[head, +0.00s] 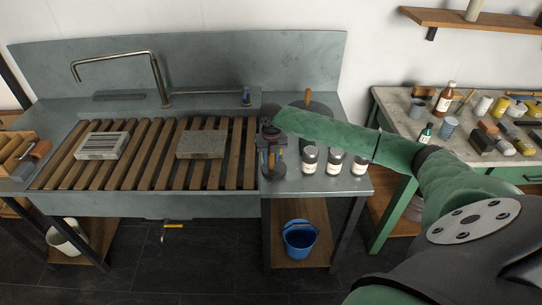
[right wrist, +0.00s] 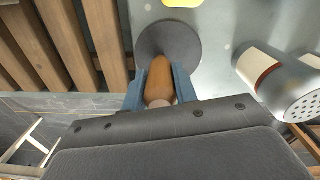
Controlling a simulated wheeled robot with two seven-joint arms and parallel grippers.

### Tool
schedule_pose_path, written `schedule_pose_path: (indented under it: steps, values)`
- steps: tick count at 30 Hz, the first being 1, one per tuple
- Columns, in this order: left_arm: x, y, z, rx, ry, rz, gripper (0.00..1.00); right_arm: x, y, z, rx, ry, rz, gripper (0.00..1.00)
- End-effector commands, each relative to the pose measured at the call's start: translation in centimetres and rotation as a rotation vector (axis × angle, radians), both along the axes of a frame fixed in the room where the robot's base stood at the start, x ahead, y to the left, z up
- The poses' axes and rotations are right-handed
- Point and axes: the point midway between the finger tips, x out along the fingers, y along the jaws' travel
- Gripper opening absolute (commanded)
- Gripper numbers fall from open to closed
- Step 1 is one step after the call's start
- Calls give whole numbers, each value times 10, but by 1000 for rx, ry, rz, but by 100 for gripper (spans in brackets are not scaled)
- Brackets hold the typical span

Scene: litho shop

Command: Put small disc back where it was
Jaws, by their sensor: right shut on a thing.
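The small disc (right wrist: 182,40) is a flat dark grey round plate with an orange-brown wooden handle (right wrist: 162,80). My right gripper (right wrist: 160,90) is shut on this handle, with one blue finger on each side. In the head view my right gripper (head: 271,168) points down at the right end of the wooden slats, over the metal counter. The disc is mostly hidden there by the gripper. I cannot tell whether the disc touches the counter. My left gripper is not in view.
Several labelled shaker jars (head: 310,160) stand just right of the gripper. A larger dark disc with a handle (head: 307,97) stands behind my arm. A grey stone slab (head: 201,144) and a lighter block (head: 103,146) lie on the slats (head: 160,150). A blue bucket (head: 300,238) is below.

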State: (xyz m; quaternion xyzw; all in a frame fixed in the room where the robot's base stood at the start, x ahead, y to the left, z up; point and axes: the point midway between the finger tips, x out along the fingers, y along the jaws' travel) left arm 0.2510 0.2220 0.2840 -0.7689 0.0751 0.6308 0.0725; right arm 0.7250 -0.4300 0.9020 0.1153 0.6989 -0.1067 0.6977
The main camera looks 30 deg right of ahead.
Motion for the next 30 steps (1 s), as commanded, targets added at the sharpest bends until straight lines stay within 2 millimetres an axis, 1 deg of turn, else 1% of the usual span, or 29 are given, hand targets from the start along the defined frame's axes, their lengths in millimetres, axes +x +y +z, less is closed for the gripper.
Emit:
schedule_pose_path:
  steps: [14,15,17,18,26,30]
  values:
    - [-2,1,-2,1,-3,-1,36,1,0,-4,-1,-2,0,0]
    - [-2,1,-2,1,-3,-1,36,0,0,-5,0,0,0,34]
    - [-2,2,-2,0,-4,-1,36,0,0,-5,-1,0,0,46]
    - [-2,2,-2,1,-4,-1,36,0,0,-5,0,0,0,50]
    - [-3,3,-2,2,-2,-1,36,0,0,-5,0,0,0,50]
    - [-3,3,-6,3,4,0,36,0,0,0,0,-1,1,50]
